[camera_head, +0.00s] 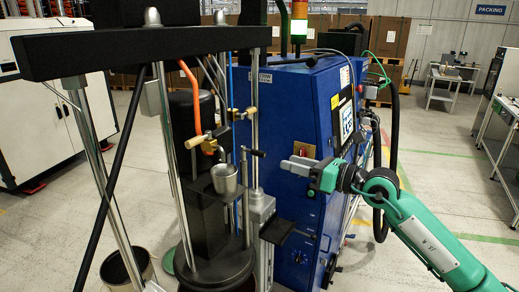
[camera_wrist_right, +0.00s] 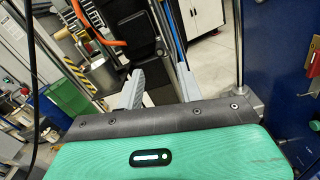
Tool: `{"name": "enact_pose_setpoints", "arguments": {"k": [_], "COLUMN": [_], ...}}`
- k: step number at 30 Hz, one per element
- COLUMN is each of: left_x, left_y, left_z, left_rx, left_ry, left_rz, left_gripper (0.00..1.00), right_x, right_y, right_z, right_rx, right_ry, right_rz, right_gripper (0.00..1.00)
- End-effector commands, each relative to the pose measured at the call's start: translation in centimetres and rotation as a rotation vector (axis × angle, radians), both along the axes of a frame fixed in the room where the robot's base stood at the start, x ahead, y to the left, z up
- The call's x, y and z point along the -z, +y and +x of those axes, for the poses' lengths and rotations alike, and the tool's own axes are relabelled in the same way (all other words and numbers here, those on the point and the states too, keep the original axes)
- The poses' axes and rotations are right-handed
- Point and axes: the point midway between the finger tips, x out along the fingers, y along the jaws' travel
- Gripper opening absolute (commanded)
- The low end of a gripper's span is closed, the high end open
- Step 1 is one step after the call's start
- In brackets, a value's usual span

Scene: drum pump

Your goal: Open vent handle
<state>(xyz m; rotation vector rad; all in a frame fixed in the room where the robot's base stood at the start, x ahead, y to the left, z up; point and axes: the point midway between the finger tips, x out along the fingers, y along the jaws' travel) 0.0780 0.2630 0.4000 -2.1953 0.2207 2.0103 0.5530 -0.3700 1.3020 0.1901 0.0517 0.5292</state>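The drum pump stands at centre left, with a black cylinder (camera_head: 195,170) between chrome rods. A brass fitting with a tan handle (camera_head: 194,142) sits at its upper front, above a metal cup (camera_head: 224,179). A short dark bar handle (camera_head: 254,152) stands to the right of the cup. I cannot tell which of these is the vent handle. My right gripper (camera_head: 291,164) is to the right of these parts, in front of the blue cabinet, pointing left. Its two grey fingers are apart and empty in the wrist view (camera_wrist_right: 160,86). My left gripper is not in view.
A blue cabinet (camera_head: 290,110) stands right behind my right gripper. A black crossbeam (camera_head: 140,47) spans above the pump. A black hose (camera_head: 395,130) hangs behind my right arm. An orange hose (camera_head: 190,85) runs down to the pump. Open floor (camera_head: 440,165) lies at right.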

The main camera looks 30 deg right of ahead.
Motion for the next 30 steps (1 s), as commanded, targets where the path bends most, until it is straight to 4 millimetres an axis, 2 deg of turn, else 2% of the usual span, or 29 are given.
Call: {"name": "enact_pose_setpoints", "arguments": {"k": [1,18,24,30], "left_x": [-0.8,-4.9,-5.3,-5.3], "left_y": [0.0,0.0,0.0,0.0], "left_z": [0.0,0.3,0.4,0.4], "left_rx": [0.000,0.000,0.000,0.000], "left_ry": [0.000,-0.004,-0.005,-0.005], "left_rz": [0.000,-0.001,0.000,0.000], "left_gripper": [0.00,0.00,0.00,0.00], "right_x": [-0.5,-0.3,-0.1,0.0], "right_y": [0.4,4.5,5.2,5.2], "right_z": [0.6,7.7,8.8,8.9], "right_rx": [-0.001,-0.001,-0.001,-0.001], "right_ry": [-0.001,0.002,0.001,0.000], "right_rz": [0.002,0.005,0.002,0.001], "right_gripper": [0.37,0.37,0.37,0.37]}}
